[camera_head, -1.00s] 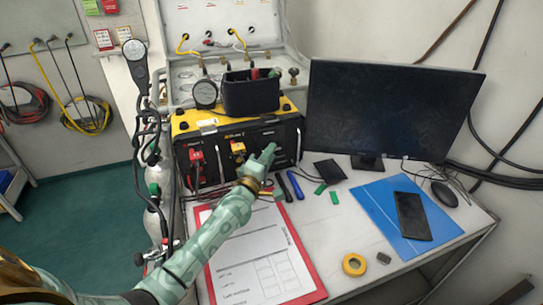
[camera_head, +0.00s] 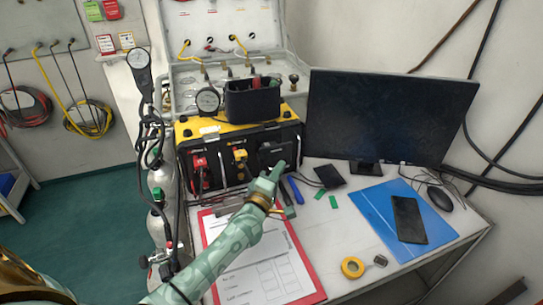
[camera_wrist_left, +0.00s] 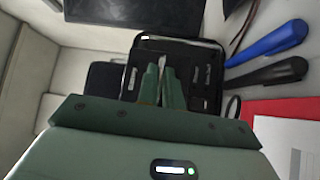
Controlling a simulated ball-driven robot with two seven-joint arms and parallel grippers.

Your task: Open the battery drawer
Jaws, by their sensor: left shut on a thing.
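The black and yellow panel unit (camera_head: 238,124) stands at the back of the desk. The battery drawer (camera_head: 277,152) is the dark block at the right of its front, and it appears to stand out from the unit's face. In the left wrist view the drawer (camera_wrist_left: 203,62) is a black shape with a pale rim and small light marks. My left gripper (camera_head: 275,172) is at the drawer's front, its fingertips (camera_wrist_left: 160,75) close together and shut on it. The gripped part itself is hidden by the fingers. My right gripper is not in view.
A red clipboard (camera_head: 309,268) lies under my left forearm. A blue pen (camera_head: 296,190) lies close to the right of the gripper. A monitor (camera_head: 385,115), blue folder (camera_head: 375,203) and yellow tape roll (camera_head: 352,267) are further right. Gas cylinders (camera_head: 160,182) stand at the left.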

